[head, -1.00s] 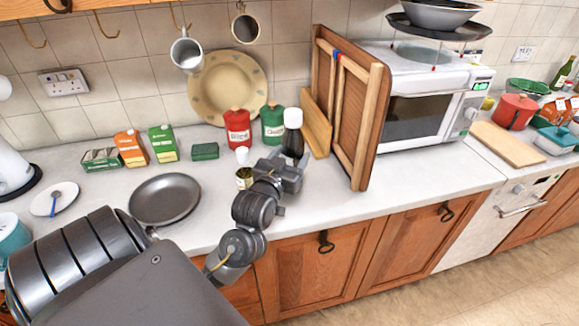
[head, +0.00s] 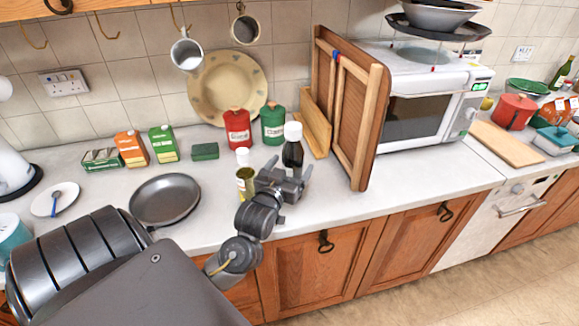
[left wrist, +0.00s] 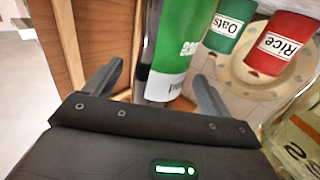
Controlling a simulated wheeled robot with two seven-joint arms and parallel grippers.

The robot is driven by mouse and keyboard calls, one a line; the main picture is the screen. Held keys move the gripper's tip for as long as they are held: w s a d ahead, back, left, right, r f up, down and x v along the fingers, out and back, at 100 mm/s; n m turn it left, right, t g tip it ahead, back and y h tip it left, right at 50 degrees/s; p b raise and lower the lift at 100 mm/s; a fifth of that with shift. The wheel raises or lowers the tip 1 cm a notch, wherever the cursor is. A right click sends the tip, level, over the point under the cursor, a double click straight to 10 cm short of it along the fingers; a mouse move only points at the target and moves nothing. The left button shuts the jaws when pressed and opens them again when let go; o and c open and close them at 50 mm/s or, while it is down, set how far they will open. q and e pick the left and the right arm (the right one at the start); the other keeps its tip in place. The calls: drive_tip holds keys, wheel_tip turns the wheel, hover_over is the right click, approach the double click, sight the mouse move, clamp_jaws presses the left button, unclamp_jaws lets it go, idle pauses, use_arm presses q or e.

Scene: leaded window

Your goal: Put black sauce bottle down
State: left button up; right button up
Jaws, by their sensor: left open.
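The black sauce bottle (head: 293,153) has a white cap and stands upright on the counter side nearest the wooden boards; its base is hidden behind my left gripper in the head view. My left gripper (head: 284,180) is open, with its fingers on either side of the bottle. In the left wrist view the bottle shows as a dark body with a green and white label (left wrist: 178,55) between the open fingers (left wrist: 157,80). I cannot tell whether a finger still touches it. My right gripper is not in view.
A white-capped jar (head: 246,180) stands just left of the gripper. Red (head: 238,130) and green (head: 273,125) canisters stand behind. Wooden boards (head: 350,115) lean to the right, beside the microwave (head: 420,105). A dark pan (head: 165,200) lies left. The counter in front of the boards is clear.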

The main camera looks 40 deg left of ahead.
use_arm(q)
drive_tip(key=shift+r, duration=0.2)
drive_tip(key=v, duration=0.3)
drive_tip(key=b+v, duration=0.1)
drive_tip(key=v, duration=0.2)
drive_tip(key=shift+f, duration=0.25)
drive_tip(key=p, duration=0.2)
approach(288, 171)
drive_tip(key=shift+s+r, duration=0.25)
drive_tip(key=shift+s, duration=0.05)
drive_tip(key=shift+s, duration=0.1)
